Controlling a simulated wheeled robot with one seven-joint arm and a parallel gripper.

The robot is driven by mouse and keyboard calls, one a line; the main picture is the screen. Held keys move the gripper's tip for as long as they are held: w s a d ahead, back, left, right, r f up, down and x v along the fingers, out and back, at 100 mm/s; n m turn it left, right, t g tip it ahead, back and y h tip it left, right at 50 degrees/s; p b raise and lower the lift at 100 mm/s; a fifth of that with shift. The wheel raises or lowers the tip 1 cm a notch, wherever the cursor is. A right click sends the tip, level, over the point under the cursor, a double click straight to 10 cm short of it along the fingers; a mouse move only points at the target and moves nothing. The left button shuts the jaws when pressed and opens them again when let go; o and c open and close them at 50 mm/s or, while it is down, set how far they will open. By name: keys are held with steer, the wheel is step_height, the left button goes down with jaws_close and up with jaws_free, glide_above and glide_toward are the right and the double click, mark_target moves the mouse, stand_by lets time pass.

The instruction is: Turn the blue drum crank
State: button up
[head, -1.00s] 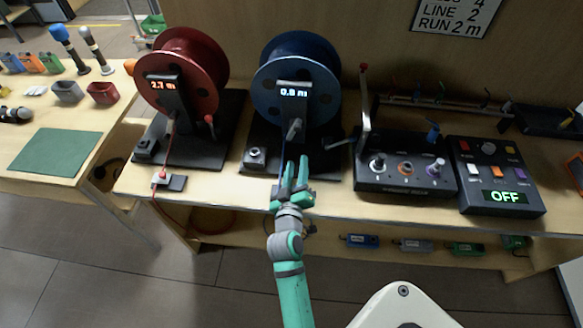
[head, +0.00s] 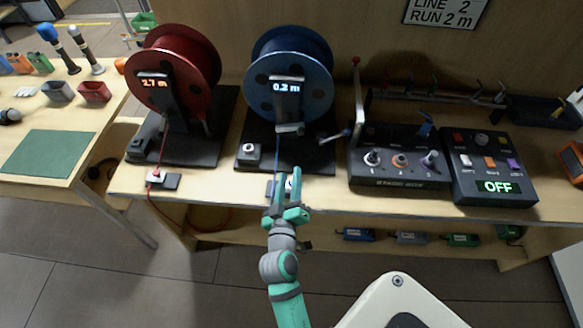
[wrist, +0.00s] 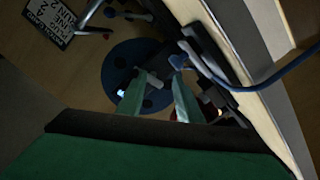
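The blue drum (head: 262,78) stands upright on a dark base at the back of the bench. Its small display glows with a reading that looks like 0.2 m. A grey crank piece (head: 290,128) sits low on the drum's front, below the display. My gripper (head: 287,187) is at the bench's front edge, below and in front of the crank, with its fingers pointing toward the drum. In the wrist view my gripper (wrist: 158,85) is open, with the crank piece (wrist: 150,78) visible beyond the gap; I see no contact. The blue drum (wrist: 125,60) is partly hidden there.
A red drum (head: 205,75) stands left of the blue one. A stage box (head: 400,180) and a control box reading OFF (head: 495,187) stand right. A blue cable (head: 277,155) runs down from the blue drum.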

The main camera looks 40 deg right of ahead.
steer(key=shift+v, duration=2.3)
